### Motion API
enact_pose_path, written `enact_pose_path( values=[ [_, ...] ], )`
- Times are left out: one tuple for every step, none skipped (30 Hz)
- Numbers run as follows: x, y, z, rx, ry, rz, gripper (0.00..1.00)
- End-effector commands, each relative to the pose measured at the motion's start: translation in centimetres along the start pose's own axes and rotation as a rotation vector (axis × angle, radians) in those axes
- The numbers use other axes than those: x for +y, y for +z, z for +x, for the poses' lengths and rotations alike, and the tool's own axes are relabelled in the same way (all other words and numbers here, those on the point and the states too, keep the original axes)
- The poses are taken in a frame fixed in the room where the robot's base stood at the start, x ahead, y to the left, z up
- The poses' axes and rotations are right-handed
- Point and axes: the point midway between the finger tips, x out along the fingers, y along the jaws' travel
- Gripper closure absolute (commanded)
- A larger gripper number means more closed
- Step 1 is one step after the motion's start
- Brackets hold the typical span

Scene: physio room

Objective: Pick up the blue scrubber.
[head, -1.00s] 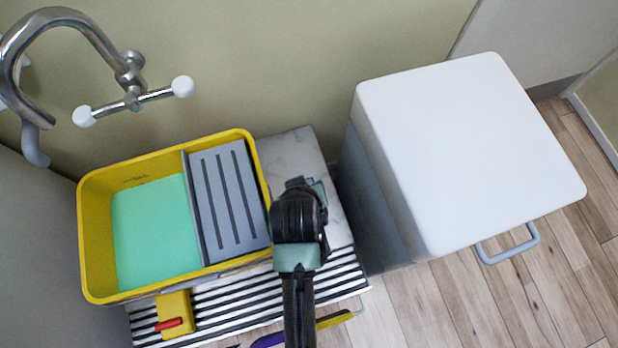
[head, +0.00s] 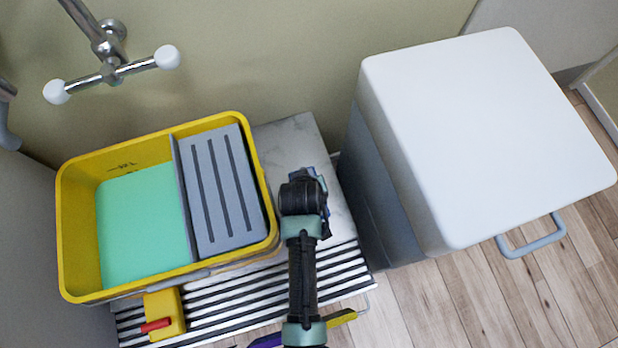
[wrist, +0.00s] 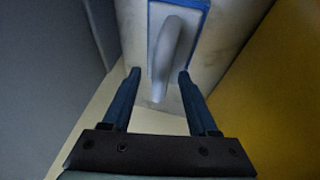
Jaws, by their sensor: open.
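The blue scrubber shows in the wrist view as a blue-edged block (wrist: 191,4) with a grey loop handle (wrist: 171,50). It is on a pale surface, partly cut off by the top edge of the picture. My gripper (wrist: 159,77) is open, with one dark blue finger on each side of the handle's near end. Nothing is held, and I cannot tell whether either finger touches the handle. In the head view my arm hides most of this spot on the marble top (head: 290,135), right of the yellow tub (head: 70,235).
The tub holds green liquid (head: 145,225) and a grey slotted tray (head: 222,190). A striped mat (head: 220,310) and a yellow item with a red part (head: 165,315) lie in front. A white-topped cabinet (head: 480,130) stands right, across a gap.

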Motion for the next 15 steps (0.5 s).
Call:
enact_pose_path(
  values=[
    [0.0,0.0,0.7,0.002,0.001,0.0,0.41],
    [0.01,-0.03,0.85,0.002,0.001,0.0,0.41],
    [0.02,-0.03,0.96,0.001,0.0,0.0,0.41],
    [0.02,-0.04,0.99,0.001,0.0,0.0,0.41],
    [0.03,-0.05,0.98,0.001,0.0,0.0,0.41],
    [0.03,-0.06,0.94,0.001,0.0,0.0,0.41],
    [0.04,-0.07,0.91,0.001,0.0,0.0,0.41],
    [0.04,-0.07,0.9,0.001,0.0,0.0,0.41],
    [0.04,-0.07,0.89,0.001,0.0,0.0,0.41],
    [0.04,-0.06,0.89,0.001,0.0,0.0,0.42],
    [0.04,-0.07,0.89,0.001,0.0,0.0,0.48],
    [0.03,-0.06,0.88,0.001,0.0,0.0,0.55],
    [0.03,-0.06,0.88,0.001,0.0,0.0,0.6],
    [0.03,-0.06,0.88,0.001,0.0,0.0,0.66],
    [0.03,-0.05,0.88,0.001,0.0,0.0,0.73]
  ],
)
